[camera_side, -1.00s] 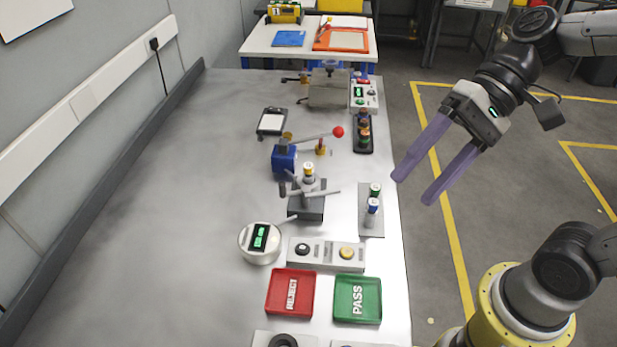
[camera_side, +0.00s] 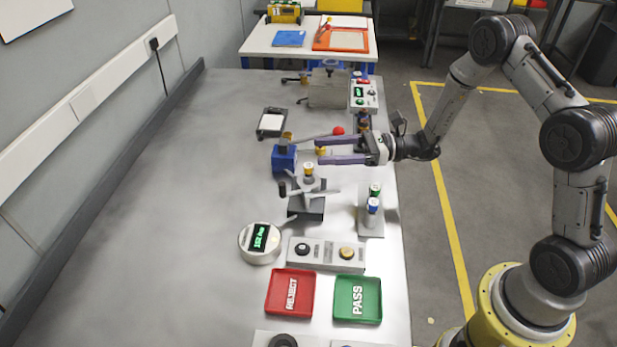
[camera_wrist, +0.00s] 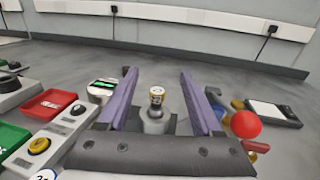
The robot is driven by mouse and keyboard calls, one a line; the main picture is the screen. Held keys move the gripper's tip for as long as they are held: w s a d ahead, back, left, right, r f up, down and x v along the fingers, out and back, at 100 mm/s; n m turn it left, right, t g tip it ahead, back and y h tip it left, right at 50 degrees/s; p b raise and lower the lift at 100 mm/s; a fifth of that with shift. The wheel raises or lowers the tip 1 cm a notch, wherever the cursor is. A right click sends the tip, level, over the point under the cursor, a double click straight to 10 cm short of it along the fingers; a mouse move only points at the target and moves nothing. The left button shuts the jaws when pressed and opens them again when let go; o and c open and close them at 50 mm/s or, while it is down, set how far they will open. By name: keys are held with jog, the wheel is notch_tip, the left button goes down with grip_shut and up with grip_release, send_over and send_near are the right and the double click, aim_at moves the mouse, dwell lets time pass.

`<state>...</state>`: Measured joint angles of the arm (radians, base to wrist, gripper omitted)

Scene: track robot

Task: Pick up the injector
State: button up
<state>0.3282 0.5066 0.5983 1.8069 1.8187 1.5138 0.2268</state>
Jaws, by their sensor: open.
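A short pale cylinder with a yellow band (camera_side: 308,169), which appears to be the injector, stands upright in a dark grey fixture with several arms (camera_side: 306,207). In the wrist view the injector (camera_wrist: 157,95) shows between the fingers, with a grey round seat under it. My gripper (camera_side: 318,151) is open and empty, its purple fingers pointing left over the bench just behind the injector in the side view. The fingers also show in the wrist view (camera_wrist: 158,74). They are apart from the injector.
A blue press (camera_side: 284,158) with a red-knobbed lever stands close to the fingertips; its red ball (camera_wrist: 246,125) is right of the fingers in the wrist view. A rack (camera_side: 369,224) holds small cylinders. Red (camera_side: 273,293) and green (camera_side: 343,312) trays lie in front. The bench's left is clear.

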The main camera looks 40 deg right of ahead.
aim_at(303, 176)
notch_tip(303, 176, down, 7)
jog(key=shift+r, duration=0.2)
jog(key=shift+w+a+f, duration=0.25)
jog(key=shift+w+a, duration=0.2)
jog(key=shift+a, duration=0.35)
jog(key=shift+x, duration=2.9)
jog(key=shift+d, duration=0.1)
grip_shut()
